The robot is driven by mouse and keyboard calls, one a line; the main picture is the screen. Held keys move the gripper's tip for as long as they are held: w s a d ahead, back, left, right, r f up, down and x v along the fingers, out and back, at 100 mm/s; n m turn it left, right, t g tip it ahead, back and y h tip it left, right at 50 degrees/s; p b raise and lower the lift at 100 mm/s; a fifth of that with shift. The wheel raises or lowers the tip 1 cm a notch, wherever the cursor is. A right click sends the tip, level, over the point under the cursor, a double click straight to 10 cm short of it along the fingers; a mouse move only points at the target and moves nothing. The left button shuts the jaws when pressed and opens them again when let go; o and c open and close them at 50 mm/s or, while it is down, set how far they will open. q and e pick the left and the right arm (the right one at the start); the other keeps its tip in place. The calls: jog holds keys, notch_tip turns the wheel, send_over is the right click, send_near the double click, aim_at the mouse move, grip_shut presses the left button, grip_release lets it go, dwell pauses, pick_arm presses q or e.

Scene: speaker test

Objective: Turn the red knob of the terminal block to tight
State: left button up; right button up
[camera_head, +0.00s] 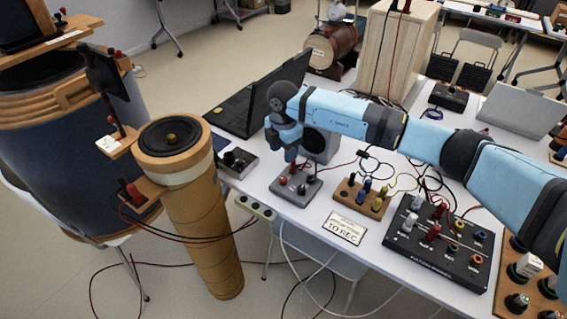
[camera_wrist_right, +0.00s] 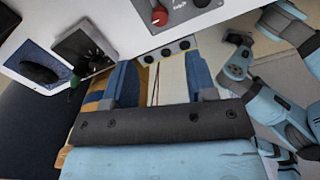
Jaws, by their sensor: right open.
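A small grey block (camera_head: 297,193) with a red knob (camera_head: 283,181) sits near the front edge of the white table, and I take it for the terminal block. My right gripper (camera_head: 291,157) points down just above it and hides part of its back. In the right wrist view the grey block (camera_wrist_right: 181,14) and its red knob (camera_wrist_right: 159,16) lie at the top, beyond the fingers. The right gripper (camera_wrist_right: 163,78) is open there, with nothing between its fingers. The knob's exact setting is too small to read. My left gripper is not recognisable in either view.
A wooden block with coloured posts (camera_head: 349,194) and a black panel (camera_head: 437,248) stand to the right. A laptop (camera_head: 262,103) is behind, and a sign (camera_head: 344,228) lies in front. A small dark box (camera_head: 238,163) is to the left. Loose cables run between them.

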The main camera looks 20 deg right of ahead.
jog(key=shift+r, duration=1.3)
